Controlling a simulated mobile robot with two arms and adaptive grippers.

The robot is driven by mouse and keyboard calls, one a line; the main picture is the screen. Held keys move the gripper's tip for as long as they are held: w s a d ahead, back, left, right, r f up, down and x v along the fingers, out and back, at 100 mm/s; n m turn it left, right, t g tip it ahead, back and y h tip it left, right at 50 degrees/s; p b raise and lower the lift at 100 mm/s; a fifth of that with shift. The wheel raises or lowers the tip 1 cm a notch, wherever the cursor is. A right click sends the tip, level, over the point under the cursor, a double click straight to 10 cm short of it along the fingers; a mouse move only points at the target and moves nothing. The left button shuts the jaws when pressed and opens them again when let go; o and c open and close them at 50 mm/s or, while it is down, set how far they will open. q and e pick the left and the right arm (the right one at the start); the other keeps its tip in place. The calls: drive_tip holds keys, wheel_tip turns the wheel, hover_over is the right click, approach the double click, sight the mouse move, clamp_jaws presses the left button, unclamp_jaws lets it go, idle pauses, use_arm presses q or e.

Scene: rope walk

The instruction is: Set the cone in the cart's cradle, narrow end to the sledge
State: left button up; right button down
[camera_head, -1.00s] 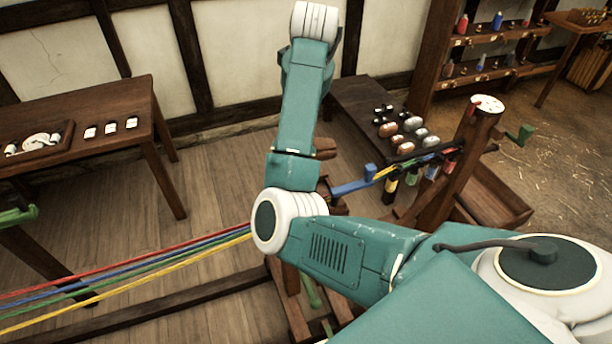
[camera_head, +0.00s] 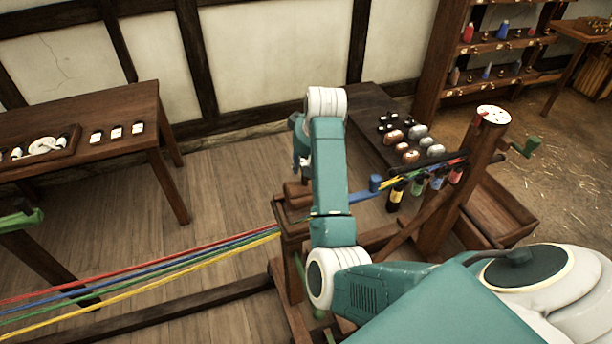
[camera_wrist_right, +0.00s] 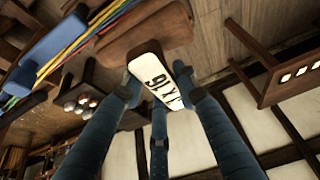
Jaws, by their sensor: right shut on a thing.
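The cart (camera_head: 292,229) stands low in the middle of the head view, with brown rounded wooden pieces (camera_head: 297,188) on its top. My right gripper (camera_head: 301,165) is just above them, partly hidden behind my forearm. In the right wrist view, my right gripper (camera_wrist_right: 158,92) is shut on a pale piece with black lettering (camera_wrist_right: 158,77). It lies against a brown rounded wooden block (camera_wrist_right: 146,32); I cannot tell whether both are one cone, nor which end is narrow. My left gripper is not in view.
Red, blue, green and yellow strands (camera_head: 150,274) run left from the cart. Several brown and silver pieces (camera_head: 410,156) lie on a low bench behind. A table (camera_head: 85,110) stands at the back left.

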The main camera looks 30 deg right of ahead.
sight(298, 194)
wheel_tip(298, 194, down, 5)
drive_tip(key=shift+r+p, duration=0.2)
drive_tip(key=shift+p, duration=0.4)
drive_tip(key=shift+f, duration=0.15)
drive_tip(key=shift+f, duration=0.15)
drive_tip(key=c, duration=1.3)
unclamp_jaws()
drive_tip(key=shift+c, duration=0.2)
